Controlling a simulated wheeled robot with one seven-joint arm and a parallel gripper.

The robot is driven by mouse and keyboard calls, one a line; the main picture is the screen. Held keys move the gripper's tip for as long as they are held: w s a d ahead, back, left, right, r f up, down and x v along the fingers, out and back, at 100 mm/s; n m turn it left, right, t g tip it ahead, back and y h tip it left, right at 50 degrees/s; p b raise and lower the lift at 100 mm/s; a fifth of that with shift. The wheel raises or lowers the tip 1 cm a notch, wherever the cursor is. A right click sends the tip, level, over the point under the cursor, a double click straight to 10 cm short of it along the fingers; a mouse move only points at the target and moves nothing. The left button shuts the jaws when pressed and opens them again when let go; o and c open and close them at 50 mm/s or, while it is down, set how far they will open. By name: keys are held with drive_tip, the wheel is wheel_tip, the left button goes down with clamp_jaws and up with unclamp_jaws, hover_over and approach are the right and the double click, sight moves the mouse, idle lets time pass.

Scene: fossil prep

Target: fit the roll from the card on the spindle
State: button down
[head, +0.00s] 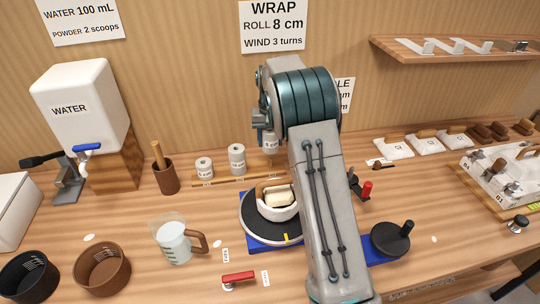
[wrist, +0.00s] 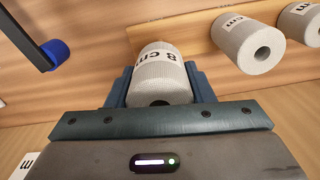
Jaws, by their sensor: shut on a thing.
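The wall card (head: 272,25) reads "WRAP, ROLL 8 cm, WIND 3 turns". My gripper (wrist: 160,85) is shut on a pale textured roll marked "8 cm" (wrist: 160,65), whose open core faces the wrist camera. In the head view the held roll (head: 271,143) shows partly below my wrist, over the right part of the wooden roll rack. A dark bracket with a red handle (head: 367,190) shows right of my arm; I cannot make out the spindle itself.
A turntable (head: 249,222) with a white-wrapped piece (head: 278,213) stands just left of my forearm. A brown cup (head: 166,180), water jug (head: 174,243) and two bowls (head: 103,270) (head: 28,277) lie left. A black knobbed disc (head: 391,240) is at right. A shelf (head: 450,50) overhangs the back right.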

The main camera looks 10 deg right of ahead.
idle(0.5)
wheel_tip(320, 180, up, 5)
drive_tip(key=p, duration=0.3)
drive_tip(key=shift+a, duration=0.1)
idle(0.3)
